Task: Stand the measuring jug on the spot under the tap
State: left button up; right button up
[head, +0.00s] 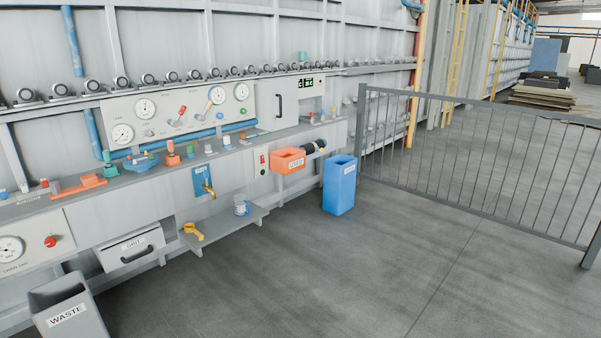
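The brass tap (208,190) sticks out from a blue plate on the front of the grey machine. Below it a grey shelf (222,224) juts out from the machine. A small whitish vessel with blue on it, which looks like the measuring jug (240,208), stands upright on this shelf, to the right of the tap. A yellow object (193,231) is at the shelf's front left; its exact shape is too small to tell. I cannot make out a marked spot under the tap. Neither of my grippers is in view.
An orange box (288,161) hangs right of the tap. A blue bin (340,184) and a grey railing (470,155) stand further right. The floor (300,280) before the shelf is clear.

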aim_at(242, 208)
jog(key=i, duration=1.05)
jog(key=i+l+u, duration=0.1)
jog(key=i, duration=0.95)
